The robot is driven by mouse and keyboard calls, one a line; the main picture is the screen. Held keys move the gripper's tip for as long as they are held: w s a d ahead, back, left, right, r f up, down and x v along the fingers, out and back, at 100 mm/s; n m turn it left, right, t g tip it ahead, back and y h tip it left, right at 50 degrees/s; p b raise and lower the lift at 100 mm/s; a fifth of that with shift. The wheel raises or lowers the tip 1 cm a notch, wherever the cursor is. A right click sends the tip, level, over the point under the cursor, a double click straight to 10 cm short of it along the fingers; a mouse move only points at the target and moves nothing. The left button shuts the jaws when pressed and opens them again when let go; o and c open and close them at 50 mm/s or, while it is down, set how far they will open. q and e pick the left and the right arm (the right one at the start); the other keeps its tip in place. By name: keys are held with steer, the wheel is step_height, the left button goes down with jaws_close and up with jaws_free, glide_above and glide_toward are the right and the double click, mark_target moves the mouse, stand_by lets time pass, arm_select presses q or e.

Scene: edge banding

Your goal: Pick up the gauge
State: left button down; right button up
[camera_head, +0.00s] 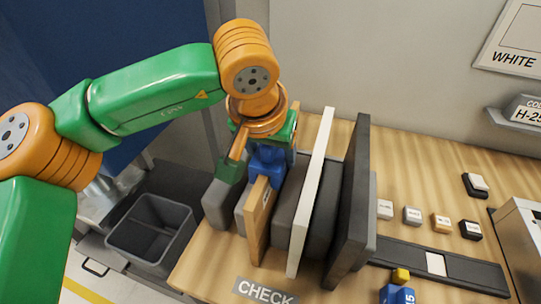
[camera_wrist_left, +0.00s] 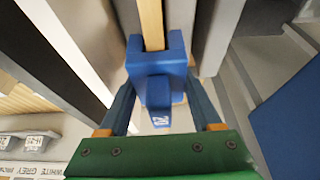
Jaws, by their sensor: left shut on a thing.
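The gauge (camera_head: 267,166) is a blue block. It sits over the top edge of an upright wood-coloured board (camera_head: 259,222) in the rack at the left of the bench. In the left wrist view the gauge (camera_wrist_left: 157,62) straddles the board's edge, with a small white marking on its near part. My left gripper (camera_wrist_left: 160,100) is shut on the gauge, one finger on each side. In the head view the gripper's fingers are partly hidden by the wrist. My right gripper is not in view.
White (camera_head: 312,190) and dark (camera_head: 350,200) boards stand close to the right of the wood-coloured one. A blue block with a yellow top (camera_head: 398,290) stands at the front edge. Small coloured blocks (camera_head: 441,222) lie right. A grey bin (camera_head: 150,230) stands left of the bench.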

arm_select(q)
steer(key=shift+r, duration=0.1)
steer(key=shift+r, duration=0.3)
steer(key=s+r, duration=0.1)
steer(key=r, duration=0.1)
steer(key=s+r, duration=0.2)
steer(key=r, duration=0.1)
steer(key=s+r, duration=0.1)
steer(key=r, duration=0.2)
steer(key=shift+s+d+b, duration=0.3)
steer(key=shift+d, duration=0.1)
steer(key=s+d+r+p, duration=0.1)
steer(key=s+r+p, duration=0.6)
steer(key=s+r, duration=0.2)
step_height(320, 180, up, 2)
steer(key=shift+r, duration=0.1)
steer(key=shift+s+d, duration=0.1)
